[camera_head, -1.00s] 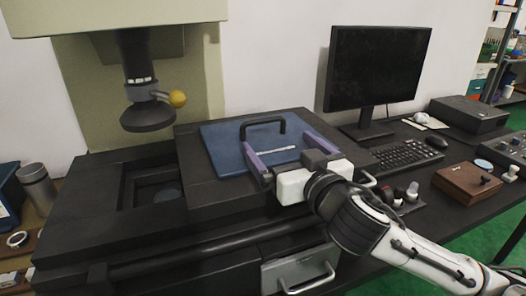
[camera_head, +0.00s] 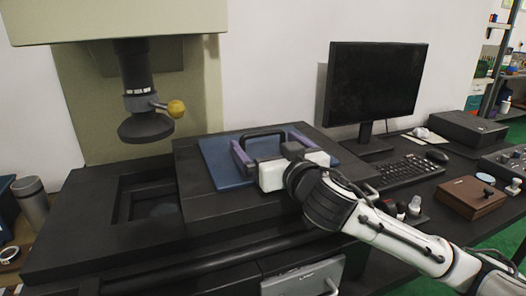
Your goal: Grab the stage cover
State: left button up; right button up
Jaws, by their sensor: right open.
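The stage cover is a flat blue plate (camera_head: 214,153) with a black arched handle (camera_head: 262,131). It lies on the dark stage of the machine. My right gripper (camera_head: 266,143), with purple fingers, reaches in from the right over the cover. Its fingers are open and spread, one towards each end of the handle. The handle shows behind and between the fingertips; I cannot tell if they touch it. The gripper body and arm hide the front right of the plate. My left gripper is out of view.
The machine's dark lens head with a yellow knob (camera_head: 176,109) hangs left of the cover. A monitor (camera_head: 372,84), a keyboard (camera_head: 408,170) and a brown wooden box (camera_head: 471,196) stand to the right. A grey cylinder (camera_head: 33,203) is at the far left.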

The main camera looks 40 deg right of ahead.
jog(key=shift+r, duration=0.1)
jog(key=c, duration=1.2)
